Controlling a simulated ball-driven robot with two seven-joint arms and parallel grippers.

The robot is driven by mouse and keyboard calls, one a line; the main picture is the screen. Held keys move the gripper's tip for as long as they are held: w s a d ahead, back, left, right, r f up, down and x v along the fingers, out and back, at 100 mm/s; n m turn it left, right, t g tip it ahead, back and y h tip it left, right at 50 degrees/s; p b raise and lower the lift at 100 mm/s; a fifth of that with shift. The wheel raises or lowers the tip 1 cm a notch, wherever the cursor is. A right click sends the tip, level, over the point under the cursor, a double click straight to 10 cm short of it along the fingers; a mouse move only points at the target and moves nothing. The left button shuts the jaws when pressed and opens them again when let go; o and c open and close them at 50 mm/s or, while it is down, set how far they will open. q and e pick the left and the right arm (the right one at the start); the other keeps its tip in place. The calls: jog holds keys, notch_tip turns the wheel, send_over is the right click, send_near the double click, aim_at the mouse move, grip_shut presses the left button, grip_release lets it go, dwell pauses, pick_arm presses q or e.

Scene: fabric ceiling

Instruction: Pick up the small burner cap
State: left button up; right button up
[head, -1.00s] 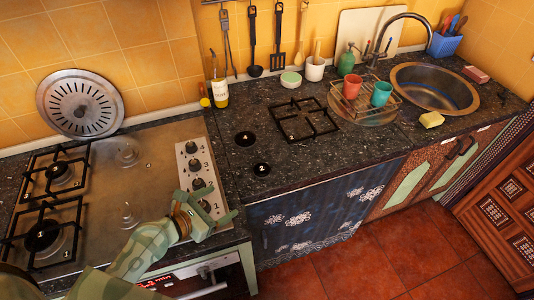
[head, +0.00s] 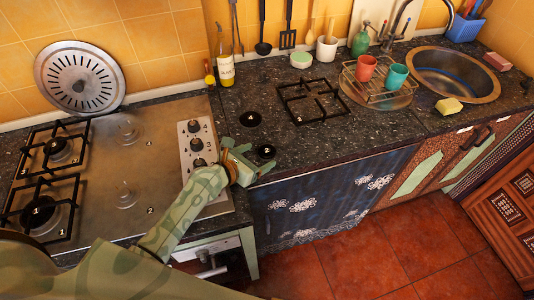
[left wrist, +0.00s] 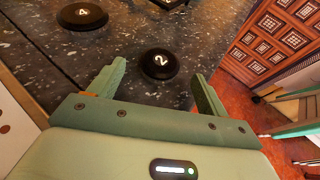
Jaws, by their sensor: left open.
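Two black round burner caps lie on the dark speckled counter right of the stove. The smaller cap, marked 2 (head: 267,151), is near the counter's front edge; it also shows in the left wrist view (left wrist: 159,65). The larger cap, marked 4 (head: 250,119), lies behind it and shows in the left wrist view (left wrist: 82,16). My left gripper (head: 250,161) is open and empty, just in front of the cap marked 2. In the left wrist view that cap appears between the two fingertips, slightly beyond them. My right gripper is not in view.
A loose black grate (head: 313,101) lies on the counter right of the caps. The steel stove (head: 145,160), with knobs and two grates, is on the left. A bottle (head: 226,70) stands behind the caps. A dish rack (head: 388,88) and sink (head: 455,75) are further right.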

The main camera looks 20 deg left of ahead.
pick_arm(q)
jog(key=shift+x, duration=1.15)
jog(key=shift+s+a, duration=0.1)
jog(key=shift+c, duration=0.9)
jog(key=c, duration=0.9)
